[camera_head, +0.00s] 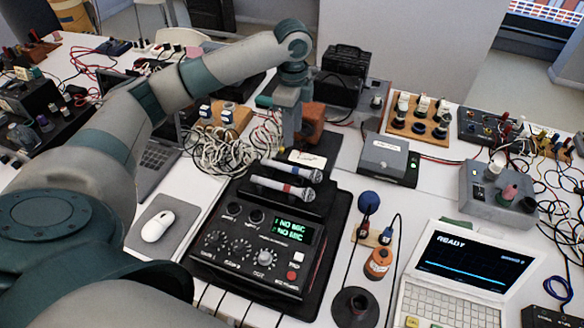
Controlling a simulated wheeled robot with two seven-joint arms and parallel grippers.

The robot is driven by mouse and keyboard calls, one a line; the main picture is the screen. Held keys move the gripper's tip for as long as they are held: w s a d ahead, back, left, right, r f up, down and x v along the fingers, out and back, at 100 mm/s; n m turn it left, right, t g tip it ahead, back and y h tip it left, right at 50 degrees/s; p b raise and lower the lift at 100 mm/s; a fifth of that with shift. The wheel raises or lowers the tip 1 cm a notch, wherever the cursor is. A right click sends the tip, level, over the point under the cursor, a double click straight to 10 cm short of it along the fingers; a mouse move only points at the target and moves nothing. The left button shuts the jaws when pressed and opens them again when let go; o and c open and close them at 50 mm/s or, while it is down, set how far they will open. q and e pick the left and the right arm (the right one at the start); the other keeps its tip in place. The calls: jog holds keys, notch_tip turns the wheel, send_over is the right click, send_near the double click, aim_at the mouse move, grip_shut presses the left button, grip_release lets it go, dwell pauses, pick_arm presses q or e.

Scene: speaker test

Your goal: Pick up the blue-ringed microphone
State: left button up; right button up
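The blue-ringed microphone (280,167) lies on the black rack behind the recorder, its head toward the right. A second microphone (270,184) with a red ring lies parallel in front of it. My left gripper (291,143) points down just behind the blue-ringed microphone, apart from it in the picture. Its fingers are small and seen from behind the arm, so I cannot tell whether they are open or shut. My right gripper is not in view.
The black recorder (262,245) stands in front of the microphones. Coiled grey cables (225,152) lie to their left. A grey box (388,160) and a white laptop (455,275) stand to the right. A mouse (157,226) lies on a grey pad at left.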

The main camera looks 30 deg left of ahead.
pick_arm(q)
jog(key=p, duration=0.2)
send_over(292, 167)
notch_tip(292, 167, down, 8)
jog(key=shift+w+f, duration=0.1)
jog(key=shift+f, duration=0.05)
jog(key=shift+f+p, duration=0.3)
jog(key=shift+f, duration=0.1)
jog(key=f, duration=0.1)
jog(key=f+p, duration=0.1)
jog(key=f, duration=0.1)
jog(key=shift+s, duration=0.25)
jog(key=shift+f+p, duration=0.35)
jog(key=shift+f, duration=0.4)
grip_shut()
